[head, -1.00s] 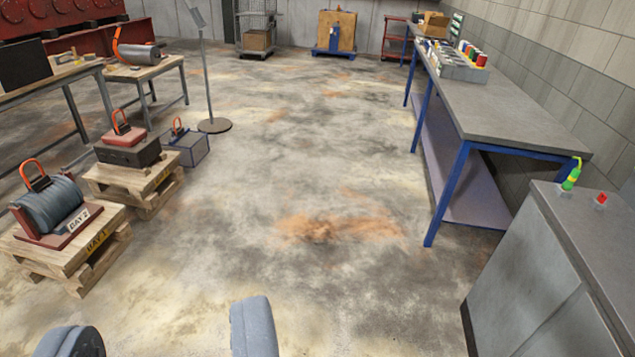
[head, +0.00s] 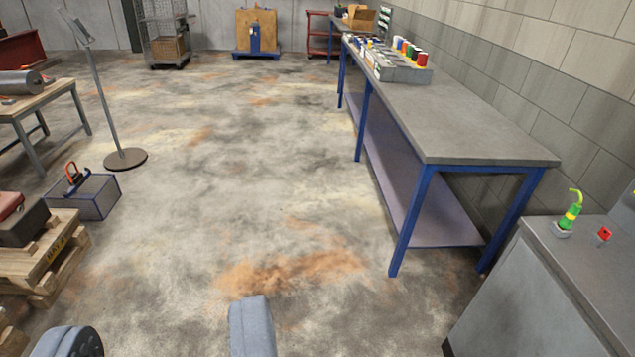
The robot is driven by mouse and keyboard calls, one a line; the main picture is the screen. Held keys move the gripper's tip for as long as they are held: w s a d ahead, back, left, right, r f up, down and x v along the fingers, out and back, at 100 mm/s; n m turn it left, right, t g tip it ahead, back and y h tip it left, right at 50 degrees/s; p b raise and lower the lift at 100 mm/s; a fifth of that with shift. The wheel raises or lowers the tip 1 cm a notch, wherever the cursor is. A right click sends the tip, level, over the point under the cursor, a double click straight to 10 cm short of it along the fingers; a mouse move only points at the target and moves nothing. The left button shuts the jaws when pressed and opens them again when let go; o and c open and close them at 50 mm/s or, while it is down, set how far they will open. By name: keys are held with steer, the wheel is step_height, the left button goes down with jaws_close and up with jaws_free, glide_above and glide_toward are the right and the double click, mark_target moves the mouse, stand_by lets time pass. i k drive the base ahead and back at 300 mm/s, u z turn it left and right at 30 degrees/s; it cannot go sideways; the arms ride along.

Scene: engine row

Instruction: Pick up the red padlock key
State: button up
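My gripper (head: 160,335) shows at the bottom edge as two grey fingers set wide apart, open with nothing between them. It is over bare floor, well away from the bench and the cabinet. I cannot make out a red padlock key for certain. A small red item (head: 603,234) stands on the grey cabinet (head: 545,290) at the right, beside a green and yellow item (head: 570,212). A grey rack (head: 405,74) on the bench holds several coloured pieces, including a red one (head: 422,59). They are too small to identify.
The blue-legged bench (head: 470,130) stands along the right wall. A grey box (head: 92,198), a wooden pallet (head: 45,265), a stand with a round base (head: 125,159) and a wooden table (head: 40,97) are at the left. The middle floor is clear.

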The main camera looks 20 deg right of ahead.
mark_target(605, 233)
steer(key=z, duration=0.3)
steer(key=i, duration=1.3)
steer(key=z, duration=0.95)
steer(key=i, duration=1.1)
steer(key=z, duration=1.15)
steer(key=i, duration=0.65)
steer(key=z, duration=0.4)
